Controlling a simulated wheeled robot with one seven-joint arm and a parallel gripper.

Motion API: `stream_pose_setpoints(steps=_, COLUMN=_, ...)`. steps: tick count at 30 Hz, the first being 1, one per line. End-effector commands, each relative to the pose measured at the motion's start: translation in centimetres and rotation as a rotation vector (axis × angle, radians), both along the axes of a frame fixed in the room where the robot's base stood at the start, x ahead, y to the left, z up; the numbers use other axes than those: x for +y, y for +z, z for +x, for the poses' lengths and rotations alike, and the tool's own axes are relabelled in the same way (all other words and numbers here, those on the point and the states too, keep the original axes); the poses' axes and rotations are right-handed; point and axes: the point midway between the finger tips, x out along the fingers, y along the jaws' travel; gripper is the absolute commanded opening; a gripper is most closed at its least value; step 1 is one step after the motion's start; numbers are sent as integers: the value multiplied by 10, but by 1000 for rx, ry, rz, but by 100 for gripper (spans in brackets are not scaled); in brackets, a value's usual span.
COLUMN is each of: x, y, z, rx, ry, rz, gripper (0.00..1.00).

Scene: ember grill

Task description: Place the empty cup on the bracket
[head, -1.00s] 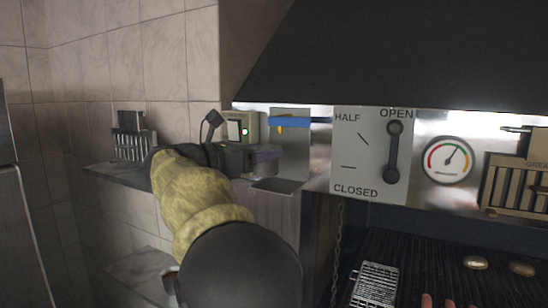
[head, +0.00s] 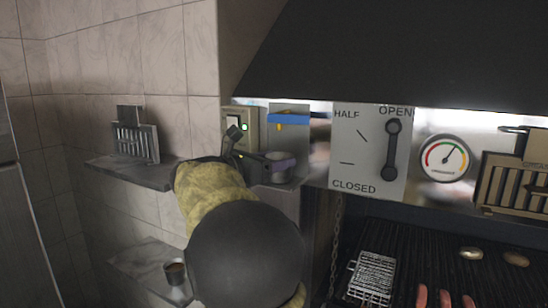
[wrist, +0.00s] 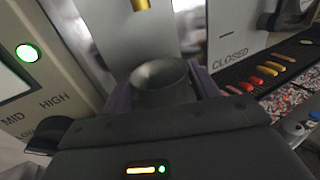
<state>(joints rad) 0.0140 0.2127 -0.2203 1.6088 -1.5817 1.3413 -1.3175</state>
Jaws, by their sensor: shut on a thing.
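The empty cup, a grey metal one (head: 281,172), is in my gripper, below the blue bar and yellow nozzle in the head view. In the wrist view the cup (wrist: 160,88) is upright with its open mouth showing and nothing seen inside. My gripper (wrist: 163,98) is shut on it, with purplish finger pads on both sides. The bracket is hidden behind the cup and my gripper, so I cannot tell whether the cup touches it. The yellow nozzle (wrist: 141,4) is above and beyond the cup.
A control box with a green light (head: 240,127) is close to the left of my gripper. The damper panel (head: 369,150) is to the right. A second cup with brown content (head: 175,271) stands on the lower shelf. The grill (head: 440,255) holds food.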

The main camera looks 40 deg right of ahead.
Motion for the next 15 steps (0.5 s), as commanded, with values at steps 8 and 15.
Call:
stream_pose_setpoints(steps=8, x=0, y=-2, z=0, rx=0, ry=0, rz=-1, gripper=37)
stream_pose_setpoints(steps=15, x=0, y=-3, z=0, rx=0, ry=-1, rz=0, gripper=83)
